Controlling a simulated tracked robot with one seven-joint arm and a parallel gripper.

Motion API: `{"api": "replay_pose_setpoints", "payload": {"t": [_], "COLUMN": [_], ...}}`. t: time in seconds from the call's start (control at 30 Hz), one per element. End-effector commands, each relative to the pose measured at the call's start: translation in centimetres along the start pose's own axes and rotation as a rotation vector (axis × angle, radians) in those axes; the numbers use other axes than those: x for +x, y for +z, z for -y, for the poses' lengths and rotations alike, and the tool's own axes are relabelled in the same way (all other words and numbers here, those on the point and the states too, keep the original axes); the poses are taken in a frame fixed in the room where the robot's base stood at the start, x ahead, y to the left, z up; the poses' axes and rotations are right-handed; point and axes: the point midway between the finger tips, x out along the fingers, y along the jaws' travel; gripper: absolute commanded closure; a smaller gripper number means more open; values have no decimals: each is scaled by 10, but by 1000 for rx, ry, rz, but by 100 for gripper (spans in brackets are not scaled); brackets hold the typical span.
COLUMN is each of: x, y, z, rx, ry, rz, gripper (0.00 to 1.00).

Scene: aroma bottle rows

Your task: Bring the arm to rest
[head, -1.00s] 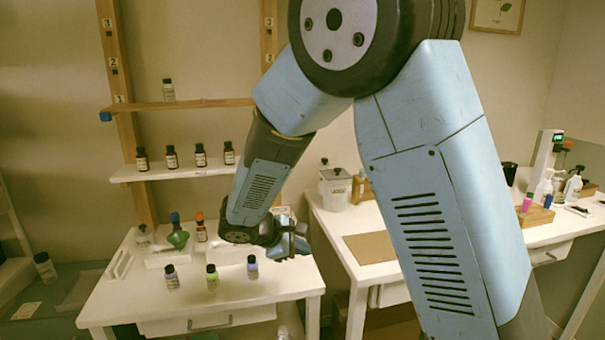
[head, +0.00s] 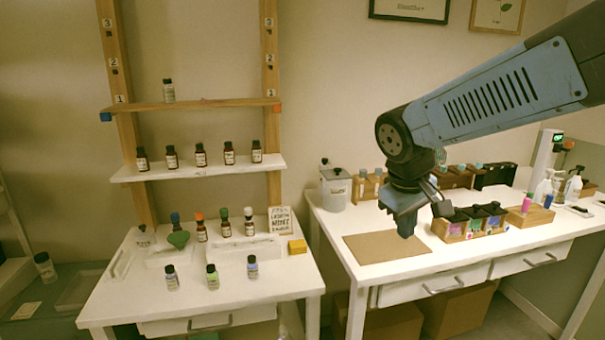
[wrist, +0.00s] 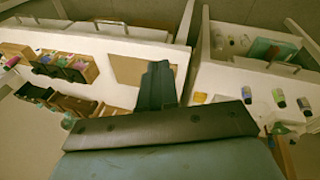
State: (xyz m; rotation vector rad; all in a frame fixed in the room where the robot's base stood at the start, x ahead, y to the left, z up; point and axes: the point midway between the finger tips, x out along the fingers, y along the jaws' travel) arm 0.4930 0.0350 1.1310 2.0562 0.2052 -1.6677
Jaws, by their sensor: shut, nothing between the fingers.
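My gripper (head: 405,222) hangs from my blue arm on the right of the head view, pointing down. It is above the right-hand white table, over the right part of the brown mat (head: 372,249). It looks shut and empty. In the wrist view my shut gripper (wrist: 158,75) shows at the middle, in front of the brown mat (wrist: 130,70). It does not appear to touch anything.
Bottles stand on the left table (head: 105,300) and wall shelf (head: 200,171). On the right table, a wooden box with dark-lidded jars (head: 455,230) stands close right of my gripper. A metal canister (head: 336,190) stands at its back left. The mat is bare.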

Motion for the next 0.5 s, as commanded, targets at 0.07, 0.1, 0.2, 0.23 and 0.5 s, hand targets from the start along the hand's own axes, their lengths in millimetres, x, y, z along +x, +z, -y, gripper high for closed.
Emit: {"api": "replay_pose_setpoints", "payload": {"t": [0.07,0.1,0.2,0.23,0.5], "x": [-10,-15,-26,-30,-53], "y": [17,24,42,47,86], "z": [-6,-7,-9,-9,-5], "rx": [77,113,200,225,424], "ry": [-22,-33,-58,-65,-107], "rz": [-36,-54,-98,-112,-229], "gripper": [100,100,100,100,100]}}
